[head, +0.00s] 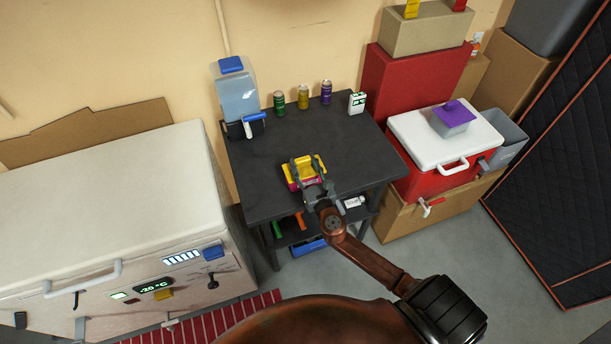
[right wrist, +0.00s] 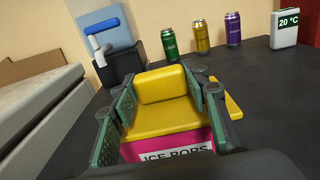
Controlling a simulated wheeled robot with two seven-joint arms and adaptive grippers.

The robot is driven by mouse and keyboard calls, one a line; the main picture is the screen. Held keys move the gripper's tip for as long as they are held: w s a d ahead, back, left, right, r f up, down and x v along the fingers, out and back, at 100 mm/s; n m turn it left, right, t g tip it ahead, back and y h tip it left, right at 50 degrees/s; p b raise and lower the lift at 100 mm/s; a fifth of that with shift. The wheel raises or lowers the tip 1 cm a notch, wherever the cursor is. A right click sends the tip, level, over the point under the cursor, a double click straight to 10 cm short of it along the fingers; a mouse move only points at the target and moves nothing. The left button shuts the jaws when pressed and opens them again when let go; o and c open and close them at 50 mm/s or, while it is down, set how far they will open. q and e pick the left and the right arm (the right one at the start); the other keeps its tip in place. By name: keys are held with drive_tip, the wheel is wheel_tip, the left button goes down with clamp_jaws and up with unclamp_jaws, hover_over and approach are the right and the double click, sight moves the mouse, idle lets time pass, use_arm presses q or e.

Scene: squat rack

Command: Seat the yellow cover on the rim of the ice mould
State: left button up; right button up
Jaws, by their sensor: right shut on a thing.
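The yellow cover (head: 318,162) has a flat plate with a raised block as its grip; it also shows in the right wrist view (right wrist: 163,87). My right gripper (head: 305,166) is shut on the cover, with one finger on each side of the raised block. The ice mould (head: 291,184) is a pink box with a white label, directly under the cover on the dark table. Its labelled front (right wrist: 185,150) shows below the cover's near edge. The rest of its rim is hidden, and I cannot tell whether the cover touches it all round. My left gripper is out of view.
Green (head: 279,103), gold (head: 303,97) and purple (head: 326,92) cans and a white temperature display (head: 357,102) stand along the back of the table (head: 260,170). A dispenser (head: 237,95) stands at back left. Bare tabletop surrounds the mould. A white freezer is left, a red cooler right.

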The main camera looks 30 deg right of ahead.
drive_tip(key=shift+f, duration=0.3)
drive_tip(key=o, duration=1.2)
drive_tip(key=v, duration=1.2)
